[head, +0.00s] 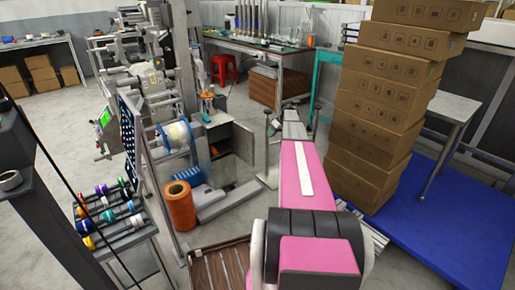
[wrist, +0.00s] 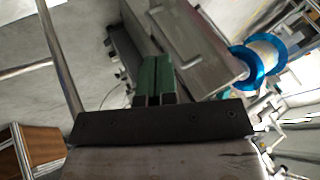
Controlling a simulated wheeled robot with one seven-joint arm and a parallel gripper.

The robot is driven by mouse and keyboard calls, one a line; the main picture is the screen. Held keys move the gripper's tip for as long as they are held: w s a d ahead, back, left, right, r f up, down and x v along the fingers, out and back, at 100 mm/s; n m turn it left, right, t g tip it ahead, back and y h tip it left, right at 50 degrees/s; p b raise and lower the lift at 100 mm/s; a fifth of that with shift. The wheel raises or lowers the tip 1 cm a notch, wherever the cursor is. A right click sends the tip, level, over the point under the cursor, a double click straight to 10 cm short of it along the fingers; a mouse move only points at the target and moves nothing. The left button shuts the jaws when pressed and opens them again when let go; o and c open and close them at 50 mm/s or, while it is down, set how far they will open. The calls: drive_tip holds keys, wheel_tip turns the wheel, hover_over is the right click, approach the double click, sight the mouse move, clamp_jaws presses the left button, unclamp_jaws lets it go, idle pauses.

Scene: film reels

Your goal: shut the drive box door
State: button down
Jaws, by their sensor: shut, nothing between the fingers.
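The drive box (head: 222,128) is a grey cabinet low on the machine, left of my arm in the head view. Its door (head: 243,143) stands open on the right side, and the dark inside shows. My gripper (head: 272,124) is just right of the door in the head view, small and partly hidden by my arm. In the wrist view my gripper (wrist: 155,78) has its green fingers together, with nothing between them. Beyond them is a grey panel with a bar handle (wrist: 180,25); I cannot tell for sure whether it is the door. Any contact is unclear.
A blue-flanged reel (head: 175,135) is left of the box; it also shows in the wrist view (wrist: 257,62). An orange reel (head: 180,205) stands in front on the floor. Stacked cartons (head: 375,110) rise close to the right of my arm.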

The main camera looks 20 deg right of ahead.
sight(246, 142)
drive_tip(key=s+a+r+x, duration=0.1)
drive_tip(key=a+x, duration=0.1)
drive_tip(key=x, duration=0.9)
idle(0.3)
